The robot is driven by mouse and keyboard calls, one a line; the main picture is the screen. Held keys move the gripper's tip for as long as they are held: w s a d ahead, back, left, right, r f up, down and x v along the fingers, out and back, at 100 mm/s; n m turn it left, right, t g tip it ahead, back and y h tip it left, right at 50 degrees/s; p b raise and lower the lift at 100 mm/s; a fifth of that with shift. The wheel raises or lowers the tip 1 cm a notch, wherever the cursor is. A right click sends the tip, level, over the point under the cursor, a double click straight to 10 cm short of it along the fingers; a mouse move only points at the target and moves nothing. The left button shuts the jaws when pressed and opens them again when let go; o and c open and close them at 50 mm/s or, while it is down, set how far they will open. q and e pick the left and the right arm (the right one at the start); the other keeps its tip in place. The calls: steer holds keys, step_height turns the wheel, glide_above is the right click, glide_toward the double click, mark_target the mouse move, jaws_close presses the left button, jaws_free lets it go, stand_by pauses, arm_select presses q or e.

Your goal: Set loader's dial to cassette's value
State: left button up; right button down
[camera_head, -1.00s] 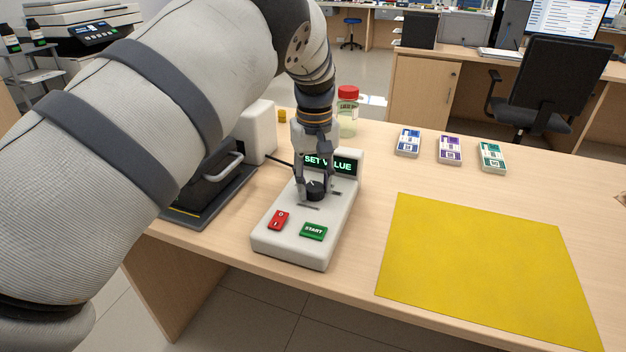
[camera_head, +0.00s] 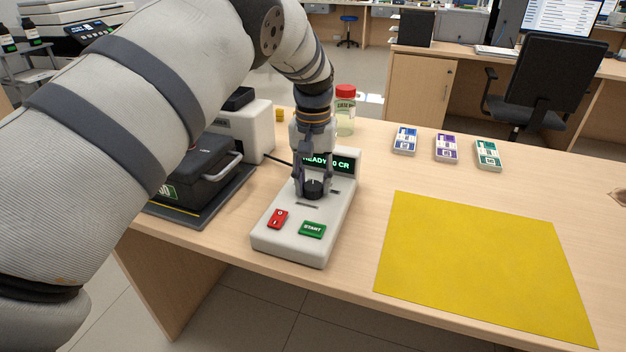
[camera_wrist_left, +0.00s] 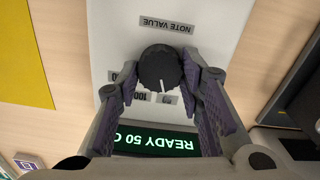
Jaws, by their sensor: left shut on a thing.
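The white loader (camera_head: 285,243) stands on the counter. It has a red switch, a green START button and a black dial (camera_head: 313,189). My left gripper (camera_head: 312,184) is shut on the dial, a finger on each side. The dial (camera_wrist_left: 160,69) in the wrist view has a white pointer line, aimed toward the display side between partly hidden number labels. The display (camera_wrist_left: 158,140) reads "READY 50 C", its end hidden by a finger. The black cassette (camera_head: 197,166) with a grey handle lies left of the loader. My arm partly covers its green label; only a final 0 shows.
A yellow mat (camera_head: 480,265) lies right of the loader. Blue (camera_head: 404,140), purple (camera_head: 446,148) and green (camera_head: 488,155) labelled packs stand behind it. A red-capped jar (camera_head: 345,110) stands behind the loader. A white machine (camera_head: 250,128) stands behind the cassette.

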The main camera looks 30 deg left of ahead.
mark_target(313, 185)
arm_select(q)
steer(key=o, duration=1.2)
steer(key=shift+c, duration=0.2)
step_height(313, 185, up, 12)
steer(key=shift+f, duration=0.1)
